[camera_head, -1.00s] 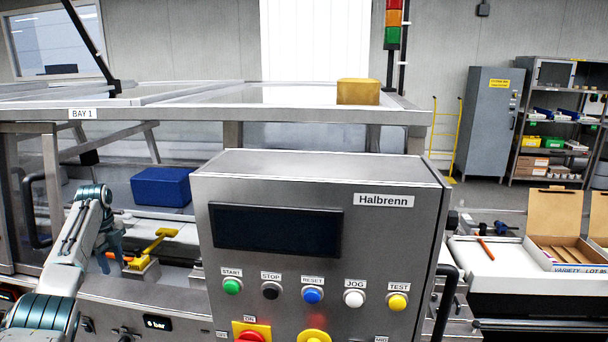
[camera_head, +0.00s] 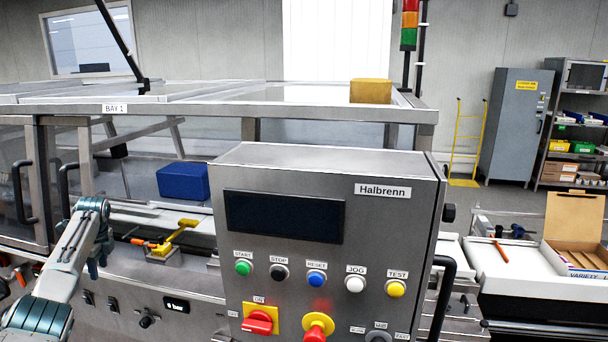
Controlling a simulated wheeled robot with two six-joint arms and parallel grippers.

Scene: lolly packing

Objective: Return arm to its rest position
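My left arm comes in from the lower left, and its gripper (camera_head: 98,268) points down in front of the machine. It is left of an orange-and-yellow handled tool (camera_head: 178,236) resting on a small metal block, with a clear gap between them. Nothing is seen held in this gripper, but its fingers are small and dark, so their opening is unclear. My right arm and gripper are not in view.
A steel control box (camera_head: 330,270) marked Halbrenn stands close in front. A blue block (camera_head: 182,181) lies inside the machine bay, and a yellow block (camera_head: 370,91) sits on its top frame. An open carton (camera_head: 572,225) is at the right.

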